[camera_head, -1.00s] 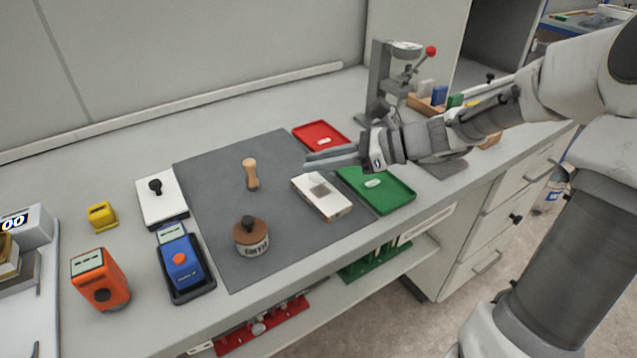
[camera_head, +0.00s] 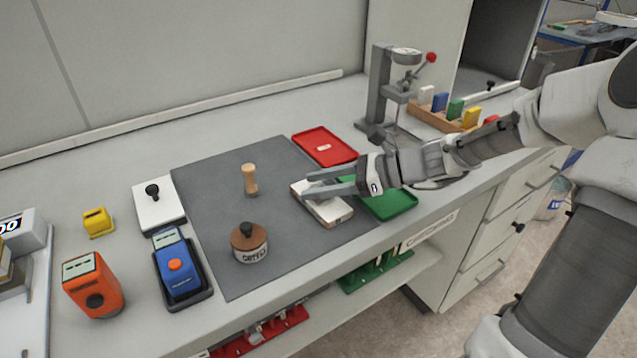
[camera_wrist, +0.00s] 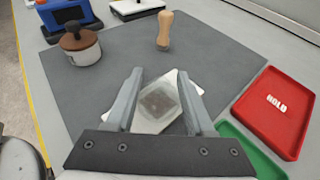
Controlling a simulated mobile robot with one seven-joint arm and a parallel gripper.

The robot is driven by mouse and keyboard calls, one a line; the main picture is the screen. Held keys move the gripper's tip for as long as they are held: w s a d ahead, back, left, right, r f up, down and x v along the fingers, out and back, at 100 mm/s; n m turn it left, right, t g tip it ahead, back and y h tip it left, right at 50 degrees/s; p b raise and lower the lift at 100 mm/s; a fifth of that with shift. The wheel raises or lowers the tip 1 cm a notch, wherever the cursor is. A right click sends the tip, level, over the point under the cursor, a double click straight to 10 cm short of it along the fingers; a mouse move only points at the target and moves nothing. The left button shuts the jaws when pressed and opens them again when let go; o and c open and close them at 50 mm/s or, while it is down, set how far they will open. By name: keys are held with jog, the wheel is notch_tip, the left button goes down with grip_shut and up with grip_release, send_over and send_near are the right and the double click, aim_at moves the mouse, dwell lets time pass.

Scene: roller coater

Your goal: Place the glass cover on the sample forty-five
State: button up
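A pale flat block with a grey-brown square patch (camera_wrist: 158,100) lies on the dark mat, and it also shows in the head view (camera_head: 325,208). A hazy, see-through-looking sheet seems to lie over the patch; I cannot tell whether this is the glass cover. No number forty-five is readable. My gripper (camera_wrist: 160,72) is over the block, with its fingers apart on either side of the patch. In the head view my gripper (camera_head: 308,187) partly hides the block. I cannot tell whether the fingers touch anything.
A brown-lidded pot (camera_head: 249,243) and a wooden peg (camera_head: 250,180) stand on the mat (camera_head: 215,185). A red tray (camera_head: 325,146) marked HOLD and a green tray (camera_head: 388,204) lie to the right. A lever press (camera_head: 380,90) stands behind. Blue (camera_head: 177,270) and orange (camera_head: 92,285) devices stand left.

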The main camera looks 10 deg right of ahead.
jog(key=shift+s+d+r, duration=0.1)
jog(key=shift+d+r, duration=0.25)
jog(key=p+v, duration=0.3)
jog(key=v, duration=0.8)
jog(key=shift+s+d, duration=0.1)
jog(key=s+a+r+n+g+h+p, duration=0.1)
jog(key=a+r+n+h+p, duration=0.25)
jog(key=a+r+n, duration=0.6)
jog(key=s+a+r+n+h+p, duration=0.25)
jog(key=a+r+n+p, duration=0.25)
jog(key=a+r, duration=0.8)
jog(key=s+d+f+n+h+p, duration=0.1)
jog(key=s+d+f+n+h, duration=0.1)
jog(key=s+d, duration=0.4)
jog(key=s+d+f+n+t+h+p, duration=0.1)
jog(key=s+d+f+n+h+p, duration=0.1)
jog(key=s+d+n, duration=0.4)
jog(key=f+h, duration=0.1)
jog(key=h, duration=0.1)
jog(key=shift+s+d+f+h, duration=0.15)
jog(key=shift+d+f+h, duration=0.1)
jog(key=shift+f+h, duration=0.1)
